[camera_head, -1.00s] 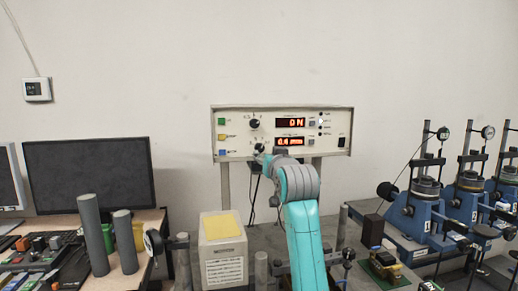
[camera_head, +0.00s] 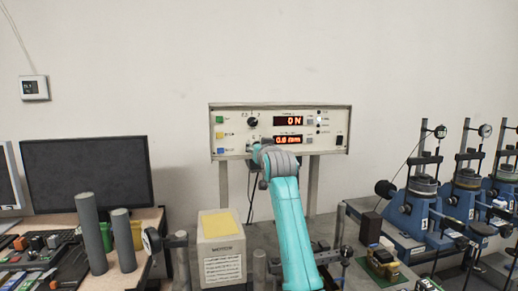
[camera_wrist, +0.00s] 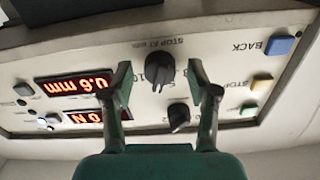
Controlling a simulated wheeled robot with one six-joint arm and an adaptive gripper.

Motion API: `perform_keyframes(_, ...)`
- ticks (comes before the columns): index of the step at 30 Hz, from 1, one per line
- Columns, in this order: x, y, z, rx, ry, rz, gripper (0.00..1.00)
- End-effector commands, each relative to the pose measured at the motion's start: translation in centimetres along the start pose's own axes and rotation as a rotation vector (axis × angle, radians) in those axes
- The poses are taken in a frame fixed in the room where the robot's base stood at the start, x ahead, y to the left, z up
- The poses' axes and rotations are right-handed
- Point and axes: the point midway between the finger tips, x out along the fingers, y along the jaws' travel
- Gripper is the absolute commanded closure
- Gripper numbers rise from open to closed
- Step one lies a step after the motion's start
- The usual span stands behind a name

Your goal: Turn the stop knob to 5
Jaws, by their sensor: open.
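The stop knob (camera_wrist: 158,72), black with a ridge and lettered "STOP AT mm", shows upside down in the wrist view. In the head view my arm hides it on the control panel (camera_head: 232,130). My gripper (camera_wrist: 160,70) is open, with one fingertip on each side of the knob in the wrist view. Gaps show on both sides of the knob; I cannot tell how deep the tips reach. Part of the number scale shows beside the knob, but its setting is unclear.
A second black knob (camera_head: 252,121) sits above the stop knob; it also shows near the right finger in the wrist view (camera_wrist: 178,117). Red displays (camera_head: 288,140) and coloured buttons (camera_head: 220,136) flank the knobs. A white box (camera_head: 221,255) stands below.

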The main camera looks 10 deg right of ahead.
Motion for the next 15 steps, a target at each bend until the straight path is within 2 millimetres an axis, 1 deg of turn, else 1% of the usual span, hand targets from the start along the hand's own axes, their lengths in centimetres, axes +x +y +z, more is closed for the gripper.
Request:
perform_keyframes(5, -0.01, 0.00, 0.00, 0.000, 0.000, 0.000, 0.41)
perform_keyframes(6, -0.01, 0.00, 0.01, 0.000, 0.000, 0.000, 0.51)
perform_keyframes(8, -0.02, 0.00, 0.01, 0.000, 0.000, 0.000, 0.66)
perform_keyframes(9, -0.02, 0.00, 0.02, 0.000, 0.000, 0.000, 0.76)
perform_keyframes(11, -0.02, 0.00, 0.02, 0.000, 0.000, 0.000, 0.91)
perform_keyframes(12, -0.02, 0.00, 0.02, 0.000, 0.000, 0.000, 1.00)
perform_keyframes(15, -0.02, 0.00, 0.02, 0.000, 0.000, 0.000, 1.00)
